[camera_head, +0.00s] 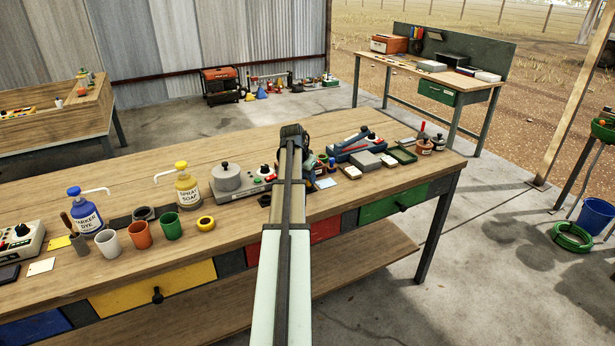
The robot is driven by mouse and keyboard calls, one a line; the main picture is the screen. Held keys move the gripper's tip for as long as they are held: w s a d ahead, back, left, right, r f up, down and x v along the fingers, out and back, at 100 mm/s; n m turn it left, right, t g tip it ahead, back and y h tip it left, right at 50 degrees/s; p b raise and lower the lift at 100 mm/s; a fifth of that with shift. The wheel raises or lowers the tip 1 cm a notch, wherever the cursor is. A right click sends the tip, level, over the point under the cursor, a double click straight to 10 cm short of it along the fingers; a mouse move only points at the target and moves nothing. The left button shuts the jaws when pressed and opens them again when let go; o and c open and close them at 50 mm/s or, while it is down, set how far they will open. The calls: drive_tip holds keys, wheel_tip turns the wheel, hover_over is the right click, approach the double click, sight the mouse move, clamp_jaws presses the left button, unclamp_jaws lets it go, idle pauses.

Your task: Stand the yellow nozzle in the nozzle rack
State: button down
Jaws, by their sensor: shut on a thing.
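My arm reaches from the bottom middle over the workbench (120,160), ending in a dark wrist joint above the bench's middle. My gripper's fingers are hidden behind the arm, so I cannot see what they hold. I cannot make out the yellow nozzle; it may be hidden there too. I cannot pick out the nozzle rack for certain among the small things around and behind the arm's end.
Right are a blue device (352,144), grey blocks (365,160), a green tray (401,154) and brown jars (424,146).

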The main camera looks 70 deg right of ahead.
idle(0.4)
drive_tip(key=shift+c, duration=1)
unclamp_jaws()
drive_tip(key=shift+r, duration=3.95)
